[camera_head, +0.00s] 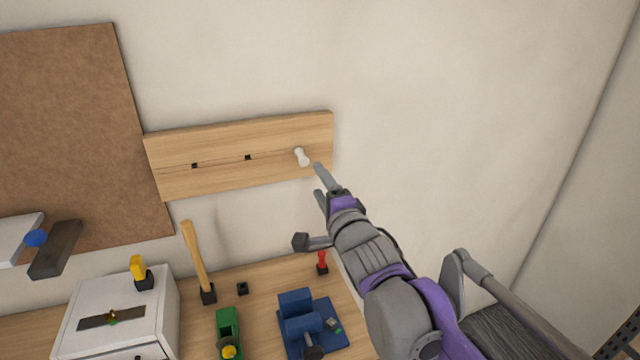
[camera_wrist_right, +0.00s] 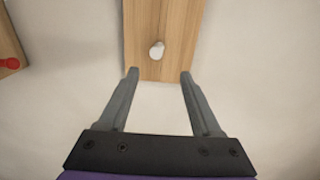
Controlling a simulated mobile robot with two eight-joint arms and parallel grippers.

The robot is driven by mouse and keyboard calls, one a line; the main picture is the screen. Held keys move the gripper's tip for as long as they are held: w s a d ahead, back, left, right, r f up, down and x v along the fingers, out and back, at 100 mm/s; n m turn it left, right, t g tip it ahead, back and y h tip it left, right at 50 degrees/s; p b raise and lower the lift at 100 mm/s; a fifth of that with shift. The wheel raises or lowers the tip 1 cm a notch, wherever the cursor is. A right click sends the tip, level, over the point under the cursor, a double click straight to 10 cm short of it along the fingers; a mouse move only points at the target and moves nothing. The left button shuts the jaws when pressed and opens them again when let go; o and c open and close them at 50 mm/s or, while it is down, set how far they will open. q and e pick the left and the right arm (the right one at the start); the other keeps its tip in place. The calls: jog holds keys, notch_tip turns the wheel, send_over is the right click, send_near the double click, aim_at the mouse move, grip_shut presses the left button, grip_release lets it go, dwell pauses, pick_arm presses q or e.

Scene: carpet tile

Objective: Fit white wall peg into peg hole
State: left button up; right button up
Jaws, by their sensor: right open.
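The white wall peg (camera_head: 302,157) sticks out of the right part of a wooden wall board (camera_head: 220,178). Two dark peg holes, a middle one (camera_head: 248,157) and a left one (camera_head: 195,165), show to its left. My right gripper (camera_head: 318,178) is open and empty, just right of and below the peg. In the right wrist view the fingers (camera_wrist_right: 160,72) are spread, and the peg (camera_wrist_right: 157,50) stands beyond the fingertips, between their lines, apart from both. How deep the peg sits cannot be told. My left gripper is not in view.
The workbench below holds a blue vise (camera_head: 308,325), a red-handled item (camera_head: 322,262), a wooden-handled tool (camera_head: 197,262), a green tool (camera_head: 228,330) and a white cabinet (camera_head: 120,315). A brown corkboard (camera_head: 70,120) hangs left. The wall right of the board is bare.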

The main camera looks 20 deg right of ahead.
aim_at(305, 163)
jog(key=shift+w, duration=0.1)
jog(key=shift+c, duration=1.2)
jog(key=shift+w+r+n+p, duration=0.1)
jog(key=shift+w+n+p, duration=0.4)
jog(key=shift+p, duration=0.75)
jog(key=c, duration=0.5)
jog(key=shift+w+f+p, duration=0.2)
jog(key=shift+w+f, duration=0.05)
jog(key=shift+w, duration=0.35)
jog(key=shift+w+f+p, duration=0.15)
jog(key=shift+w+f, duration=0.1)
jog(key=shift+w, duration=0.3)
grip_shut()
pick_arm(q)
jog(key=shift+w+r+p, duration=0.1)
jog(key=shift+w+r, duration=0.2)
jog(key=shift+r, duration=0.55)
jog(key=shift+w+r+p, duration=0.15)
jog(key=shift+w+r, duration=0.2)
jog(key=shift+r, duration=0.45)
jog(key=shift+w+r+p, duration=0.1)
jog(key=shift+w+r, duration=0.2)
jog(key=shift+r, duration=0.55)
pick_arm(e)
jog(key=shift+w+a, duration=0.1)
jog(key=shift+w, duration=2.15)
